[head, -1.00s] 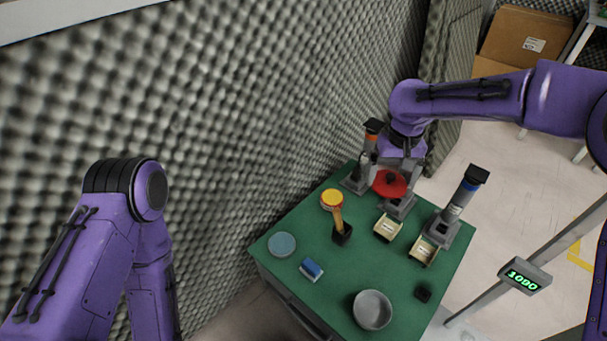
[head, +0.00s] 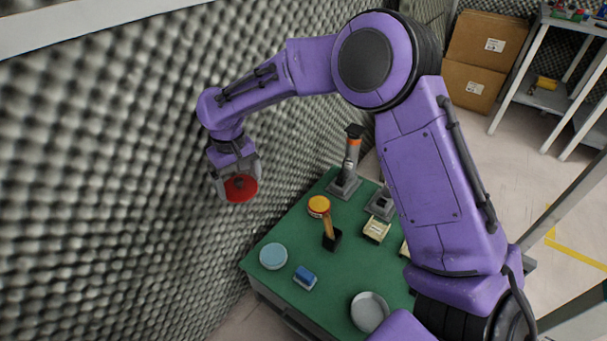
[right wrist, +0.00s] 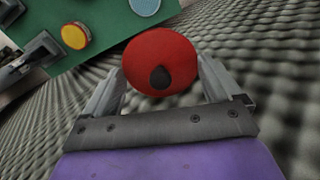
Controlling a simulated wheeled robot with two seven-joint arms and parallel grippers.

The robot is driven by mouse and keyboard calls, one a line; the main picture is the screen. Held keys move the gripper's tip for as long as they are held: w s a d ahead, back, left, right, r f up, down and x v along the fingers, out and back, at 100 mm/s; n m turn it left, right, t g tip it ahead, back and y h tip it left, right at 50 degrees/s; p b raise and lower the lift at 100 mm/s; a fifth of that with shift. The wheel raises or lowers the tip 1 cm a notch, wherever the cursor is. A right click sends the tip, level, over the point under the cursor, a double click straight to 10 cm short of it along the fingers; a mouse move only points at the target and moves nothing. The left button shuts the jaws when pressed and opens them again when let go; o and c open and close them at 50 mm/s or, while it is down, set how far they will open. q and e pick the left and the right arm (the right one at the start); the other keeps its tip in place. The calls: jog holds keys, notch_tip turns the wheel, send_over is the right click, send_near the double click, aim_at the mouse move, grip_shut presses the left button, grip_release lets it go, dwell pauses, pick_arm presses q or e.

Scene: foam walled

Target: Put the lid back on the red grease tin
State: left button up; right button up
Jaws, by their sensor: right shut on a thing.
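My right gripper (head: 236,178) is shut on the red lid (head: 243,190), a round disc with a dark knob. It holds the lid in the air in front of the foam wall, left of the table's back part. In the right wrist view the lid (right wrist: 150,52) sits between the two fingers, with the knob towards the palm. The grease tin (head: 319,206) stands uncovered on the green table, showing a yellow top and a red side. It also shows at the upper left of the right wrist view (right wrist: 76,37), apart from the lid. My left gripper is out of view.
My right arm hides the table's right side. Foam wall (head: 120,180) lies close behind the lid.

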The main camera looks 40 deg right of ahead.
jog(key=w+d+f+n+b, duration=0.3)
jog(key=d+f+n, duration=0.55)
jog(key=d, duration=0.35)
jog(key=n+b, duration=0.3)
jog(key=n, duration=0.5)
send_near(320, 204)
jog(key=shift+w, duration=0.1)
notch_tip(320, 204, down, 4)
jog(key=b, duration=0.4)
jog(key=shift+f+b, duration=0.2)
jog(key=shift+b, duration=0.15)
jog(key=shift+a+f+b, duration=0.1)
jog(key=shift+f+b, duration=0.2)
jog(key=shift+f, duration=0.6)
jog(key=shift+r+p, duration=0.15)
jog(key=shift+p, duration=0.5)
jog(key=shift+f, duration=0.2)
jog(key=shift+p, duration=0.5)
